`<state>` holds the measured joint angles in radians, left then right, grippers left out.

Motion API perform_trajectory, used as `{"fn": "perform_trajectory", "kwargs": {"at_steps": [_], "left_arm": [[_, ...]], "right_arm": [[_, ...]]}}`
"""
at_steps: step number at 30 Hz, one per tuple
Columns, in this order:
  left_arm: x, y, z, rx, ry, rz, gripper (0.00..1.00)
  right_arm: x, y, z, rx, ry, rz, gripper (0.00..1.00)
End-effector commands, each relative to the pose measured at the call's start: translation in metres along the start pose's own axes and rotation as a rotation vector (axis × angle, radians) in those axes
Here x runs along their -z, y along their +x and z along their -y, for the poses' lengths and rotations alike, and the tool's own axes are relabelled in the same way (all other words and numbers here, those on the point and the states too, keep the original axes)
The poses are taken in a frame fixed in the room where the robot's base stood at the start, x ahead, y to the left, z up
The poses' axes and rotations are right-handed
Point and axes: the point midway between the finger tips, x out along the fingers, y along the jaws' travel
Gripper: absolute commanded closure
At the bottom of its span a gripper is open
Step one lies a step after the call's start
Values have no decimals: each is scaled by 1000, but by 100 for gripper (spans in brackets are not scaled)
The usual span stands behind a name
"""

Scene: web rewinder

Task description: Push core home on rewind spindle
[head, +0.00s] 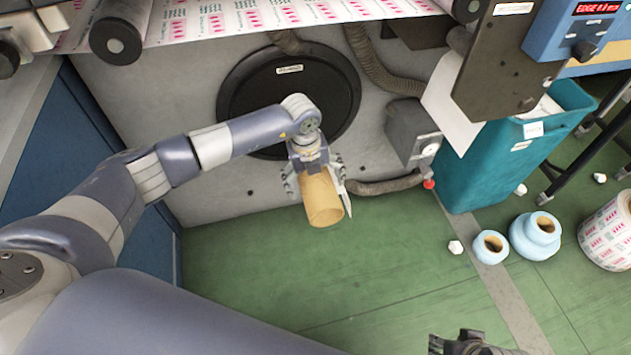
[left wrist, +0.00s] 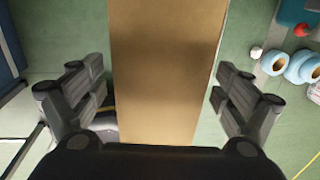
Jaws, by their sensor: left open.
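The core (head: 322,200) is a brown cardboard tube in front of the machine panel, its open end facing down and toward me. In the left wrist view the core (left wrist: 165,70) runs up the middle of the picture. My left gripper (head: 313,178) is open, with a finger on each side of the core. The rewind spindle cannot be made out; the core and gripper cover that area. Part of my right gripper (head: 470,344) shows at the bottom edge; its jaws are unclear.
A large black disc (head: 240,90) is on the grey panel behind my left arm. A grey box with a red knob (head: 428,184) and a teal bin (head: 485,170) stand to the right. Blue rolls (head: 535,236) and a printed roll (head: 608,236) lie on the green floor, otherwise mostly clear.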

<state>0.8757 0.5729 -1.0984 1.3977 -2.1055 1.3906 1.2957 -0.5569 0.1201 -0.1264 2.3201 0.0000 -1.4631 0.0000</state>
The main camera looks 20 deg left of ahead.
Motion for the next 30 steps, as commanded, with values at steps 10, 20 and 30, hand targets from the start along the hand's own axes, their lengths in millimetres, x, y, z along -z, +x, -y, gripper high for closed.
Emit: {"fn": "perform_trajectory", "kwargs": {"at_steps": [10, 20, 30], "left_arm": [[0, -14, 1, 3, 2, 0, 6], [0, -82, 1, 3, 2, 2, 6], [0, -119, 0, 0, 1, 0, 6]], "right_arm": [[0, 0, 2, 4, 2, 2, 60], [0, 0, 1, 3, 2, -1, 60], [1, 0, 1, 2, 2, -1, 60]]}}
